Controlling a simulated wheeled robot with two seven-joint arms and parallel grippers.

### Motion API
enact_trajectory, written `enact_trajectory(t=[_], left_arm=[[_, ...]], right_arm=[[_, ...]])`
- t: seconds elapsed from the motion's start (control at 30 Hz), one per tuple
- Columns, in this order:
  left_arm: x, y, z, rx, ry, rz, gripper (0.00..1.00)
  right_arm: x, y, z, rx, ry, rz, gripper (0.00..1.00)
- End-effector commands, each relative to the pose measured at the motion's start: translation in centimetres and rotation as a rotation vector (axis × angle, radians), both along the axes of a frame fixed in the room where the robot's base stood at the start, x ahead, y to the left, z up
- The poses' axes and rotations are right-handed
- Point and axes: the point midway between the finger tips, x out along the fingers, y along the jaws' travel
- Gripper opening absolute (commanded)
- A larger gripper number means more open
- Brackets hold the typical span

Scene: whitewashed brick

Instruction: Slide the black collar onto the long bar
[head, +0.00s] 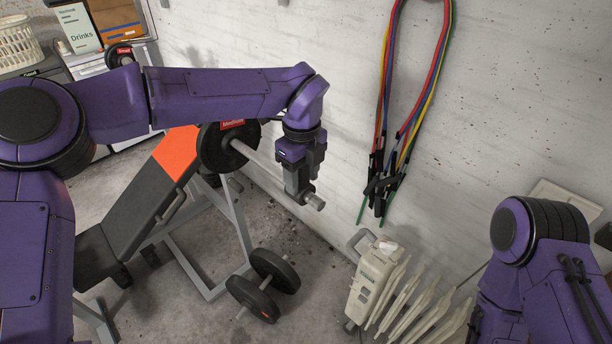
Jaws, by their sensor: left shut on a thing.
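The long bar (245,150) rests at the bench rack and carries a black weight plate (215,149) with a red "Medium" label. Its grey length runs down and right from the plate towards my left gripper (298,187). My left gripper points down and is shut on the black collar, which its fingers hide almost wholly. A grey round end (315,203) shows just right of the fingers, in line with the bar. I cannot tell how the collar sits relative to the bar. My right gripper is out of view; only its arm shows at the lower right.
An orange and black bench (140,205) stands left of the bar. A dumbbell (262,288) lies on the floor below. Coloured resistance bands (405,110) hang on the brick wall at right. A cream ribbed object (380,280) stands below them. Floor between is clear.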

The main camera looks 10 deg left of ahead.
Motion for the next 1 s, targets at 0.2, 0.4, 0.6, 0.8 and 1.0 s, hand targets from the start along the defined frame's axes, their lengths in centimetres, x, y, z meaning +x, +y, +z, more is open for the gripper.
enact_trajectory(t=[0.2,0.4,0.6,0.8,1.0], left_arm=[[0.5,0.7,0.1,-0.001,-0.001,0.000,0.10],[1.0,1.4,0.1,-0.001,-0.001,0.001,0.10],[1.5,2.0,0.1,-0.001,0.000,0.000,0.10],[2.0,2.7,0.1,-0.001,-0.001,0.001,0.10],[2.4,3.3,0.1,-0.001,-0.001,0.001,0.10]], right_arm=[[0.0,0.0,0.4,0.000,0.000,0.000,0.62],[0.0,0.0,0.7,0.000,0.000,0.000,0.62],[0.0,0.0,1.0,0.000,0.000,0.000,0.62],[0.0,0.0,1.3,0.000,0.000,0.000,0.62],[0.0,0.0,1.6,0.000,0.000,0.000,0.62]])
